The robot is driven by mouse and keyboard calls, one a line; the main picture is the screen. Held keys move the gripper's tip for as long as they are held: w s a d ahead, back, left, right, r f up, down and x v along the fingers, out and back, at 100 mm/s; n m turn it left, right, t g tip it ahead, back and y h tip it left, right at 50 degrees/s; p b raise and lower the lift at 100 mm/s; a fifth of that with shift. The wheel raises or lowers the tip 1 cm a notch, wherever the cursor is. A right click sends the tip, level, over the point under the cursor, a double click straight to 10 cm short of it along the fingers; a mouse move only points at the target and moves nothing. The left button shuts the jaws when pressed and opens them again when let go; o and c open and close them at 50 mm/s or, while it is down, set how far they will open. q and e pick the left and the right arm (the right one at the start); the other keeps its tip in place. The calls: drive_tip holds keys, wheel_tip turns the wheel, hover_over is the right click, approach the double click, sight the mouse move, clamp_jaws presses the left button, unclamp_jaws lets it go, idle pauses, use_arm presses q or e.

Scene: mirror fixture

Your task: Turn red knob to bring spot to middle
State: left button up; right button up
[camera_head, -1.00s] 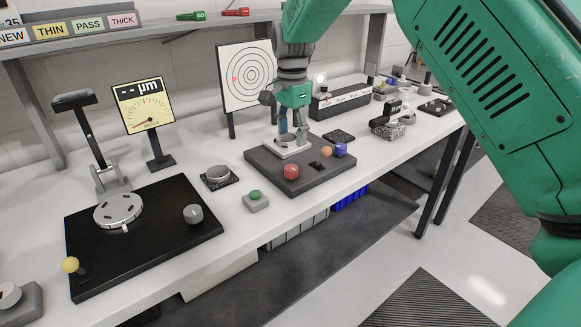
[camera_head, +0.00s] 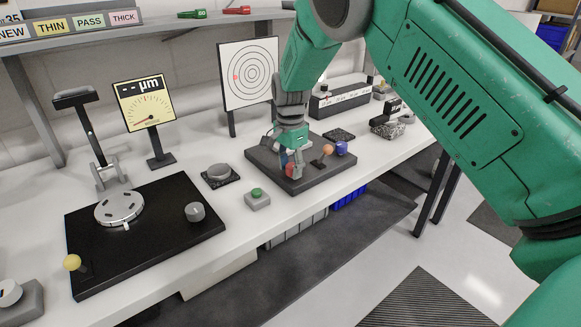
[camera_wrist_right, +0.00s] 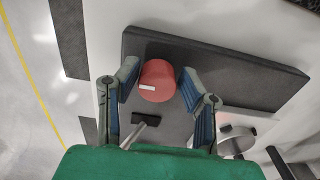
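The red knob (camera_head: 291,171) sits on the front of the dark fixture plate (camera_head: 264,161) and is partly hidden by my right gripper (camera_head: 289,161) in the head view. In the right wrist view the red knob (camera_wrist_right: 157,80) with its white mark lies between the two blue-grey fingers of my right gripper (camera_wrist_right: 158,84). The fingers are open on either side of it, with narrow gaps showing. The target board (camera_head: 247,101) stands behind, and its red spot (camera_head: 236,77) is left of the ring centre. My left gripper is out of view.
A green-button box (camera_head: 257,199) stands front left. A dark gauge plate (camera_head: 150,250) lies at the left.

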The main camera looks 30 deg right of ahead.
drive_tip(key=c, duration=0.5)
drive_tip(key=shift+d, duration=0.3)
drive_tip(key=n+p, duration=0.3)
drive_tip(key=shift+r, duration=0.2)
drive_tip(key=n+p, duration=0.2)
drive_tip(key=n, duration=0.1)
drive_tip(key=shift+d+n, duration=0.15)
drive_tip(key=shift+n, duration=0.25)
drive_tip(key=n+p, duration=0.1)
drive_tip(key=n, duration=0.2)
drive_tip(key=shift+n, duration=0.4)
drive_tip(key=n+p, duration=0.1)
drive_tip(key=n, duration=0.5)
drive_tip(key=shift+w+f+p, duration=0.1)
drive_tip(key=shift+p, duration=0.25)
drive_tip(key=n, duration=0.3)
drive_tip(key=shift+n, duration=0.4)
drive_tip(key=shift+n+p, duration=0.3)
drive_tip(key=shift+n, duration=1.3)
